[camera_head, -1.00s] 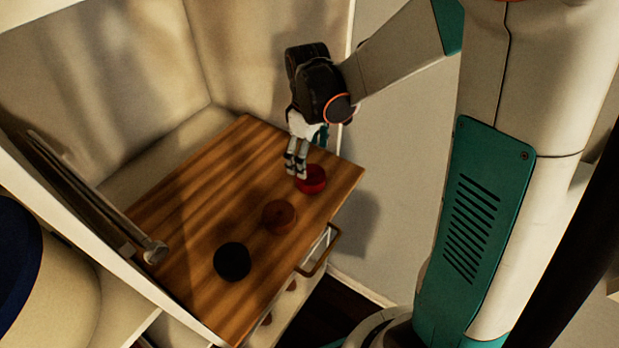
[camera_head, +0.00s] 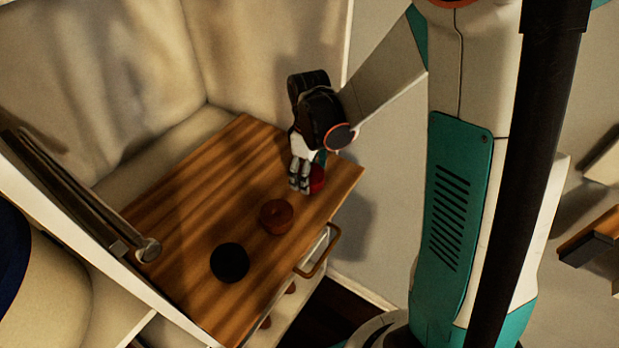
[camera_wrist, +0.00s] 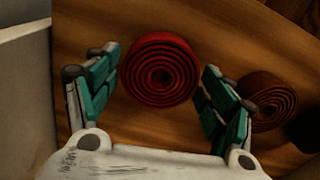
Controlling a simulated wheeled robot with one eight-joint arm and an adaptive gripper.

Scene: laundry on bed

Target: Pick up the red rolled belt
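The red rolled belt (camera_wrist: 160,70) lies flat on the wooden top, its spiral facing up. In the wrist view it sits between and slightly ahead of the two spread fingers of my gripper (camera_wrist: 158,95); a gap shows on each side. In the head view my gripper (camera_head: 301,188) is low over the wooden top, and the red belt (camera_head: 317,179) is partly hidden behind the fingers. Whether the fingertips reach down beside the belt is not clear.
A brown rolled belt (camera_wrist: 267,100) lies close outside the right finger; it also shows in the head view (camera_head: 276,216). A black rolled belt (camera_head: 230,262) lies nearer the front of the wooden top (camera_head: 180,215). A wall stands behind.

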